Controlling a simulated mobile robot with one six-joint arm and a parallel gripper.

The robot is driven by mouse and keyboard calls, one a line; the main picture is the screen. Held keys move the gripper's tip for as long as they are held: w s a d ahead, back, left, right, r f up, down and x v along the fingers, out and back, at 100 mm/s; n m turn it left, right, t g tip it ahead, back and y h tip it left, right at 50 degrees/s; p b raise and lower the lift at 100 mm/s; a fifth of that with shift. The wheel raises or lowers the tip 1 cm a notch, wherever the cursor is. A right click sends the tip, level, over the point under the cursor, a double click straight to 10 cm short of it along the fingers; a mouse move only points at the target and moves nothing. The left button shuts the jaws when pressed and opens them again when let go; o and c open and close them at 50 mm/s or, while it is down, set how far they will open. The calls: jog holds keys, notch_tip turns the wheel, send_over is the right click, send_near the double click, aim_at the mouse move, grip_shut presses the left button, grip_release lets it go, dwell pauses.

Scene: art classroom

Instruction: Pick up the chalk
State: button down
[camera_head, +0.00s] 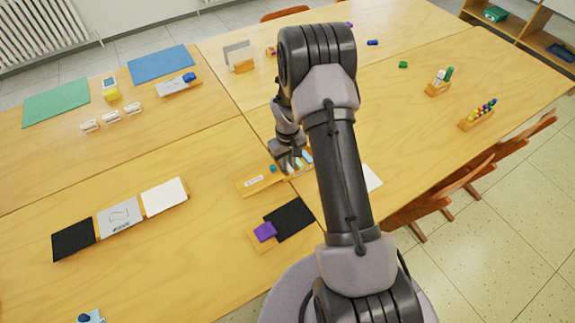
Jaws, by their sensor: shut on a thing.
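My gripper (289,166) is low over a small wooden tray (246,187) with a white label, near the middle of the table. It is shut on a piece of chalk, which is mostly hidden by the fingers. A small teal piece (273,168) shows just left of the fingers. Pale and light blue pieces (307,156) show just right of them, partly behind my arm. I cannot tell whether the held piece is clear of the tray.
A black panel (290,219) and a purple block (265,231) lie in front of the tray. Holders with coloured items (478,118) and bottles (439,80) stand at the right. Black, grey and white cards (120,216) are at the left. Bare tabletop lies between.

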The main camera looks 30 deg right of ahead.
notch_tip(320, 180, up, 4)
jog(key=shift+r+p, duration=0.1)
jog(key=shift+p, duration=0.9)
jog(key=s, duration=0.5)
jog(key=s+d+p, duration=0.1)
jog(key=s, duration=0.4)
jog(key=s+p, duration=0.1)
jog(key=s, duration=0.5)
jog(key=shift+d+r, duration=0.3)
jog(key=shift+r, duration=0.1)
